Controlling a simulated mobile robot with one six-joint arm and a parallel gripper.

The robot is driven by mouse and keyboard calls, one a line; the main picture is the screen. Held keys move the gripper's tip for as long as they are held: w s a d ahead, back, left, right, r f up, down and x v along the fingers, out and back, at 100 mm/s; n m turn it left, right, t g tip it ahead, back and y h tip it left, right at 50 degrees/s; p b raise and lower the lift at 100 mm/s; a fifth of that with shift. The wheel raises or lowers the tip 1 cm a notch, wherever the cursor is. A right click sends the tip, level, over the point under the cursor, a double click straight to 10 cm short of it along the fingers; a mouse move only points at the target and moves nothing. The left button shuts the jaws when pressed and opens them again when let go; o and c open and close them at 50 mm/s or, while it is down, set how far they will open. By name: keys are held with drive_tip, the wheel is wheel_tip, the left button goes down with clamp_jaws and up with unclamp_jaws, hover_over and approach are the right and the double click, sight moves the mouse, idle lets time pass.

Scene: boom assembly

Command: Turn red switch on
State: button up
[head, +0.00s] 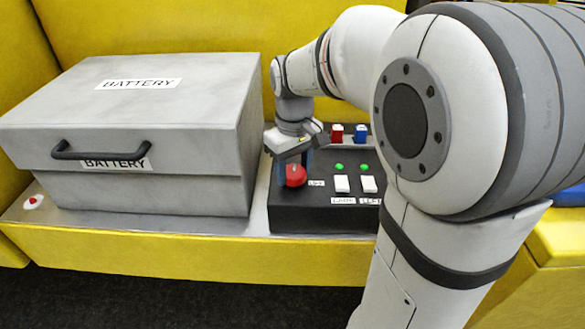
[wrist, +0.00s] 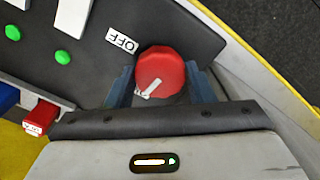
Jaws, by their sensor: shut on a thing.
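The red switch (head: 295,177) is a round red knob on the left part of a black control panel (head: 322,221). In the wrist view the red switch (wrist: 158,68) shows a white pointer mark near its lower left edge. A white label reading OFF (wrist: 122,41) lies beside it. My gripper (head: 293,165) points down over the knob. In the wrist view its two blue-grey fingers (wrist: 160,84) stand on either side of the knob, shut on it. The fingers and gripper body hide part of the panel around it.
A grey battery box (head: 140,188) with a black handle stands left of the panel. Two white switches (head: 342,184) with green lights are right of the knob. A red block (head: 337,133) and a blue block (head: 361,132) sit behind. My arm hides the right side.

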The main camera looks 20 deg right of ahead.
sight(293, 171)
drive_tip(key=shift+w+r+n, duration=0.1)
drive_tip(key=shift+n, duration=0.5)
drive_tip(key=o, duration=1)
drive_tip(key=shift+c, duration=0.2)
wheel_tip(293, 171, up, 8)
drive_tip(key=shift+f+b, duration=0.15)
drive_tip(key=shift+b, duration=0.25)
